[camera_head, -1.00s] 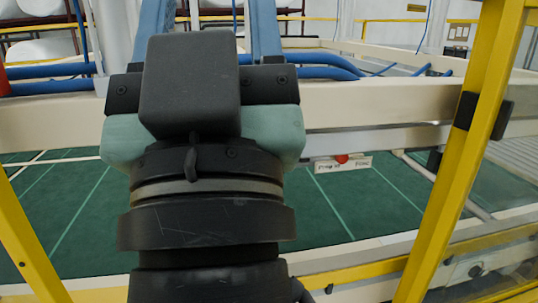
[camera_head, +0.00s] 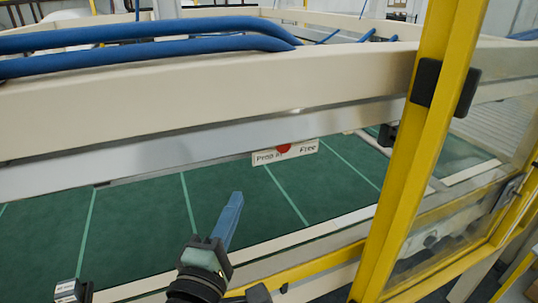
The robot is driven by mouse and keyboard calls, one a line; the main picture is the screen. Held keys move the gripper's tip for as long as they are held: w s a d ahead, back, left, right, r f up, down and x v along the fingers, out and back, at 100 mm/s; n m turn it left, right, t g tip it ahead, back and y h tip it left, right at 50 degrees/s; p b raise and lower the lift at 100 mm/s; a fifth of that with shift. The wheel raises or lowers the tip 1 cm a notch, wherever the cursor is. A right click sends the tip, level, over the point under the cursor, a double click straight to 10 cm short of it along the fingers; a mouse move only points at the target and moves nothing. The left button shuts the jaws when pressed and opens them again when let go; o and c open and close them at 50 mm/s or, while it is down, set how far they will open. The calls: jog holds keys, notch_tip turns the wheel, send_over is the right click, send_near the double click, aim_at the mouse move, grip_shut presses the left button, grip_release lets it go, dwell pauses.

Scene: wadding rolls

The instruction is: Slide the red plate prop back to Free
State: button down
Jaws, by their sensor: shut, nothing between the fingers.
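The red plate prop (camera_head: 283,148) is a small red knob at the top edge of a white label plate (camera_head: 262,159) under the cream beam. The label reads "Prop in" on the left and "Free" on the right. The knob sits near the middle, between the two words. My gripper (camera_head: 236,198) shows as blue fingers pointing up, below and to the left of the label. The fingers look closed together and hold nothing. They appear apart from the knob, against the green bed.
A yellow post (camera_head: 411,150) with a black bracket (camera_head: 444,88) stands right of the label. The cream beam (camera_head: 200,85) runs across above it, with blue hoses (camera_head: 150,45) on top. The green bed (camera_head: 140,220) below is open. A yellow rail (camera_head: 300,268) crosses the front.

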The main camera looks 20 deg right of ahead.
jog(key=shift+s+r, duration=0.1)
jog(key=shift+s, duration=0.05)
jog(key=s+d+p+x, duration=0.1)
jog(key=p+x, duration=0.4)
jog(key=x, duration=0.8)
jog(key=shift+s+d, duration=0.3)
jog(key=shift+d, duration=0.35)
jog(key=shift+r, duration=0.1)
jog(key=d+p, duration=0.1)
jog(key=d, duration=0.4)
jog(key=shift+d, duration=0.25)
